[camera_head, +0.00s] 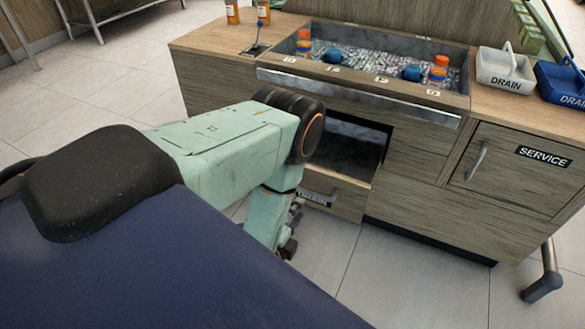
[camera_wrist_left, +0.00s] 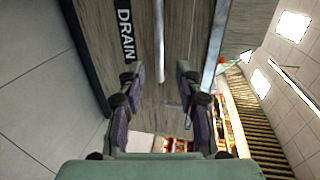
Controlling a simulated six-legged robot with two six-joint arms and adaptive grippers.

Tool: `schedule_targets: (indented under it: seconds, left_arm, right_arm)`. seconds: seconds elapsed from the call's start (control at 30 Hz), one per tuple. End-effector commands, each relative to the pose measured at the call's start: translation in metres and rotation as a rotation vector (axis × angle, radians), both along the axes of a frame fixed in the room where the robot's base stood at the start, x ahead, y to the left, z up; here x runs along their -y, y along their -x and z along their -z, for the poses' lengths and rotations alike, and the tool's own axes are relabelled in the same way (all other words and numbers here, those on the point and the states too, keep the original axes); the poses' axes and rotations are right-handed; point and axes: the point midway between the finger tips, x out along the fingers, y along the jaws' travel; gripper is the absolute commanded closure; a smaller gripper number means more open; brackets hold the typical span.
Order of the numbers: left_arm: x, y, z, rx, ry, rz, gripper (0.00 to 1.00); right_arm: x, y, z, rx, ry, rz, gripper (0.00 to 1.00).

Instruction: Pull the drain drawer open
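The drain drawer (camera_head: 348,202) is the low wooden front with a black DRAIN label (camera_head: 313,199), beneath a dark open recess in the counter. My left arm covers its left part in the head view. My left gripper (camera_head: 291,228) is down in front of this drawer, partly hidden by its own arm. In the left wrist view the left gripper (camera_wrist_left: 159,74) is open. The end of the metal bar handle (camera_wrist_left: 158,40) appears between its fingertips, with clear gaps either side; contact is not visible. The DRAIN label (camera_wrist_left: 126,35) lies left of the handle. My right gripper is not in view.
The counter's sink basin (camera_head: 360,62) holds orange-capped bottles and blue items. A grey bin (camera_head: 503,72) and a blue bin (camera_head: 560,85) stand at right. A SERVICE door (camera_head: 510,175) is below them. The tiled floor (camera_head: 400,290) before the counter is clear.

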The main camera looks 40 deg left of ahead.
Motion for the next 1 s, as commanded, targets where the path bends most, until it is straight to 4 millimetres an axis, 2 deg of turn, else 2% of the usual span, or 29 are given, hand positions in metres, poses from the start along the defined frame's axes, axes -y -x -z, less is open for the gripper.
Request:
schedule_targets:
  seconds: [0.1, 0.23, 0.83, 0.93, 1.0]
  left_arm:
    - [0.004, 0.013, -0.002, -0.002, 0.001, 0.001, 0.65]
    - [0.005, 0.02, -0.004, 0.0, 0.0, 0.001, 0.65]
    - [0.005, 0.021, -0.005, 0.001, 0.005, 0.0, 0.65]
    - [0.005, 0.022, -0.001, 0.0, 0.067, -0.015, 0.65]
    - [0.005, 0.026, 0.011, -0.037, 0.17, -0.043, 0.65]
  right_arm:
    - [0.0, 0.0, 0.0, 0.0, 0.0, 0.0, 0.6]
    - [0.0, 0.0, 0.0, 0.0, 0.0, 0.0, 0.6]
    - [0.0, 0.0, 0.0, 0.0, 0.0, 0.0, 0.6]
    - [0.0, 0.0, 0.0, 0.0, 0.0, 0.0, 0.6]
    - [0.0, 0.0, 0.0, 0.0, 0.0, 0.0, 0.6]
